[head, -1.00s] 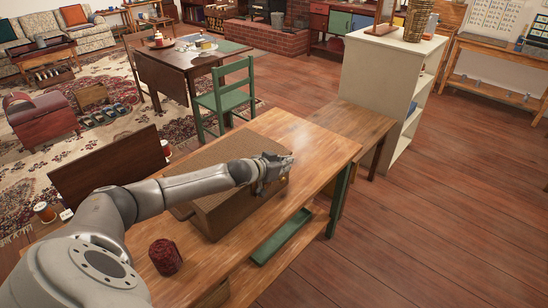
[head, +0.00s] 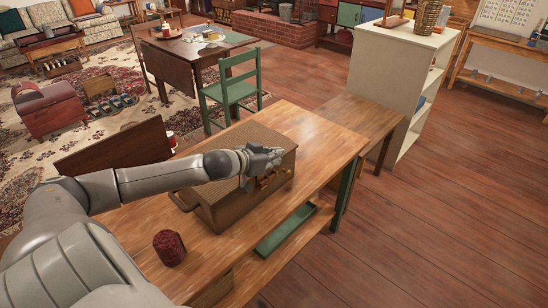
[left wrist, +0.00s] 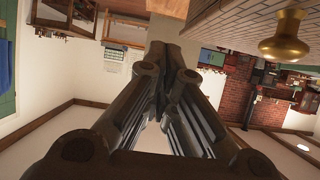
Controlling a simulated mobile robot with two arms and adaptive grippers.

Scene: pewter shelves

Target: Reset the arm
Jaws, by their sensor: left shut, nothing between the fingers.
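My left arm reaches in from the left in the head view, over a brown wicker-textured box (head: 222,210) on the wooden workbench (head: 310,135). My left gripper (head: 274,157) is at the right end of that box, near its top edge. In the left wrist view the two fingers of the left gripper (left wrist: 172,62) meet at the tips, shut and empty. A brass knob (left wrist: 285,37) shows close beside them, apart from the fingers, on the box's textured face (left wrist: 230,18). My right gripper is not in view.
A dark red cylinder (head: 169,247) stands on the bench's near part. A green tray (head: 285,230) lies on the lower shelf. A green chair (head: 231,92) and a white shelf unit (head: 392,80) stand beyond. Open floor (head: 460,200) lies to the right.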

